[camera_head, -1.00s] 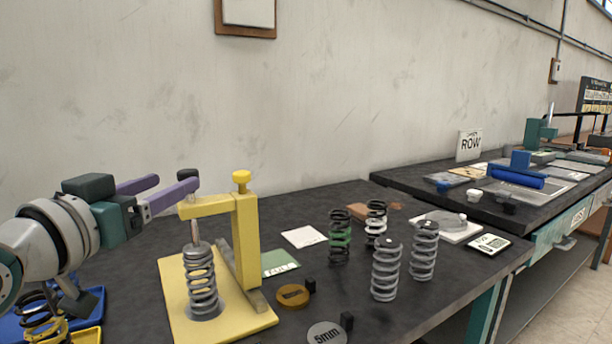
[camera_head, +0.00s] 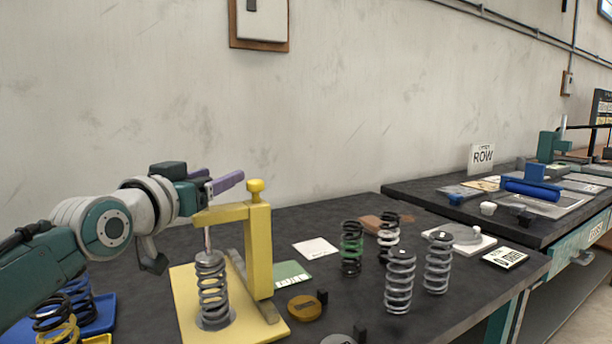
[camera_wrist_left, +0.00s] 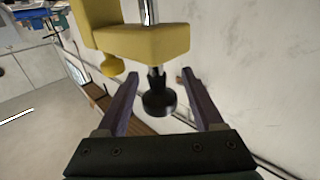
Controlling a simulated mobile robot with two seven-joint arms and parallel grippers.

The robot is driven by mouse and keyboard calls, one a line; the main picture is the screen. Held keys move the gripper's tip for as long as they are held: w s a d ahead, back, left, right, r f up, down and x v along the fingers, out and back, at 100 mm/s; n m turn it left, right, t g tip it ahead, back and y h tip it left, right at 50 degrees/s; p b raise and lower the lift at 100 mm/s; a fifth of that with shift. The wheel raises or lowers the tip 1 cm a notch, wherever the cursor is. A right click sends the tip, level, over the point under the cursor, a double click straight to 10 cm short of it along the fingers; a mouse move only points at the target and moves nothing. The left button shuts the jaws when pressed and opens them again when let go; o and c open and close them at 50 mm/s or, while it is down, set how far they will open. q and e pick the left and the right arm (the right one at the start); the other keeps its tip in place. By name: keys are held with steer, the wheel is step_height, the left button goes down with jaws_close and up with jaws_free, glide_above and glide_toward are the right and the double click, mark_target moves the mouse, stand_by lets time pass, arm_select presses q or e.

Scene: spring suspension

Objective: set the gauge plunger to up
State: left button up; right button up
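The yellow gauge stand (camera_head: 260,250) has a post, a top arm and a yellow knob on the post. Its plunger rod (camera_head: 207,239) runs down through the arm to the top of a grey spring (camera_head: 212,285) on the base. The plunger's black knob (camera_wrist_left: 159,102) shows in the left wrist view beyond the arm; my gripper hides it in the head view. My left gripper (camera_head: 222,181) is open at the top of the arm. In the left wrist view its purple fingers (camera_wrist_left: 160,78) stand on both sides of the plunger, with gaps visible. My right gripper is out of view.
Several loose springs (camera_head: 399,280) stand right of the gauge, beside a brown disc (camera_head: 305,308) and a green card (camera_head: 291,274). A blue tray (camera_head: 98,318) with springs is at the left. The wall (camera_head: 340,120) rises behind the bench.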

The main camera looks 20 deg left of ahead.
arm_select(q)
jaws_close()
stand_by(0.3)
stand_by(1.0)
